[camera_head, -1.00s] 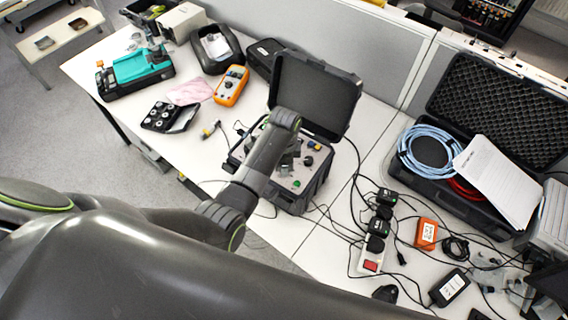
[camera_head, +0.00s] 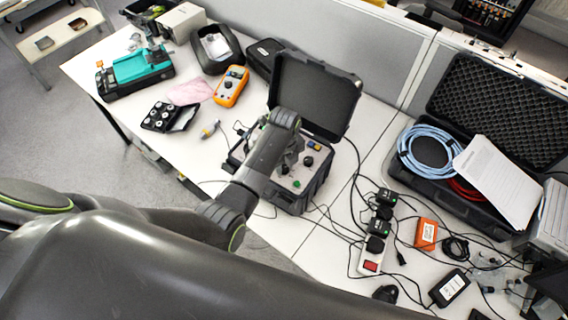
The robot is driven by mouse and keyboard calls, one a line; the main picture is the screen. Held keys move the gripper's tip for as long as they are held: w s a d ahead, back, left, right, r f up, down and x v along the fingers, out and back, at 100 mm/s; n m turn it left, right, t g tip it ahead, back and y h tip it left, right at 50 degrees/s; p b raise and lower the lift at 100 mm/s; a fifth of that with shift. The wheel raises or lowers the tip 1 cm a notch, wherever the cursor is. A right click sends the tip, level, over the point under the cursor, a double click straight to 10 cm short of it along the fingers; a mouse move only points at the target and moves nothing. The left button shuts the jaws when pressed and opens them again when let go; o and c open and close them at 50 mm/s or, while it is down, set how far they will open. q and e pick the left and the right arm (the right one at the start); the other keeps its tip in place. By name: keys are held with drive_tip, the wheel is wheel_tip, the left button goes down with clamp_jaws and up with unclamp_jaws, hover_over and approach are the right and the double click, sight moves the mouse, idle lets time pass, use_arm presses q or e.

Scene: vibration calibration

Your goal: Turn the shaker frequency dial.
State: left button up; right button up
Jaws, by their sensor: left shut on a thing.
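The shaker unit is an open black case (camera_head: 302,201) on the table, with its lid (camera_head: 318,95) standing up behind it. Its light control panel (camera_head: 318,163) carries small knobs and connectors, among them a blue one (camera_head: 311,146) and a green one (camera_head: 297,184). My left arm reaches over the case from the front. My left gripper (camera_head: 287,164) is down at the panel, shut on a knob that appears to be the frequency dial. The gripper and wrist hide the dial itself and the left part of the panel. My right gripper is out of view.
An orange multimeter (camera_head: 231,87) and a pink cloth (camera_head: 190,91) lie to the left. A power strip (camera_head: 372,254) with cables lies to the right. A second open case (camera_head: 465,207) holds blue cable and papers.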

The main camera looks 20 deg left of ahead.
use_arm(q)
drive_tip(key=m, duration=0.4)
drive_tip(key=shift+m, duration=0.4)
idle(0.4)
drive_tip(key=o, duration=1)
